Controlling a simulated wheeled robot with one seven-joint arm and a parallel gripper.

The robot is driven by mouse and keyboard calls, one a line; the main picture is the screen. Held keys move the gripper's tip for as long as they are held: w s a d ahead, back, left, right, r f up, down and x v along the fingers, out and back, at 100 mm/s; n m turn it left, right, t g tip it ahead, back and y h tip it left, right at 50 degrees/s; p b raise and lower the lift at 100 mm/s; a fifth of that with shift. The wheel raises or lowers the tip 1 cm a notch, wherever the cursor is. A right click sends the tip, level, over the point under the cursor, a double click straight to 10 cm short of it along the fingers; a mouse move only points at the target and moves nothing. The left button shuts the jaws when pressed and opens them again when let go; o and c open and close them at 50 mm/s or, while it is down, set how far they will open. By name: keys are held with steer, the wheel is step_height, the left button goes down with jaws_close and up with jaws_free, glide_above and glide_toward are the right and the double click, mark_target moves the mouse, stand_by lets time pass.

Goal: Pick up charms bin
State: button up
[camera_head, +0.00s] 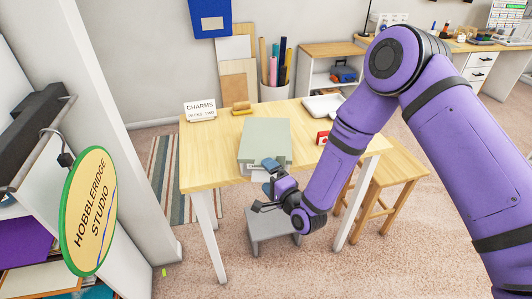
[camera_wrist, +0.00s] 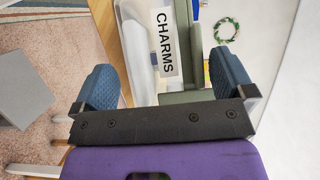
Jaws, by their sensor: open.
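The charms bin (camera_head: 265,133) stands near the front edge of the wooden table. It has a grey-green top and a pale lower part. In the wrist view its clear side carries a white label reading CHARMS (camera_wrist: 165,45), and a grey-green part (camera_wrist: 196,35) runs beside it. My gripper (camera_head: 268,184) is at the table's front edge, just in front of the bin. In the wrist view my gripper (camera_wrist: 165,82) is open, its two blue fingers apart. The bin's near edge shows ahead of and partly between them; I cannot tell whether they touch it.
A grey stool (camera_head: 272,224) stands below my gripper. A wooden stool (camera_head: 398,170) is at the right.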

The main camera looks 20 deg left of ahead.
steer(key=shift+w+a, duration=0.45)
steer(key=shift+a, duration=0.05)
steer(key=c, duration=0.8)
steer(key=shift+r, duration=0.1)
steer(key=shift+r, duration=1.75)
steer(key=s+d+r, duration=0.1)
steer(key=s+d, duration=0.7)
steer(key=s, duration=0.5)
steer(key=shift+s+d+r, duration=0.15)
steer(key=shift+s, duration=0.25)
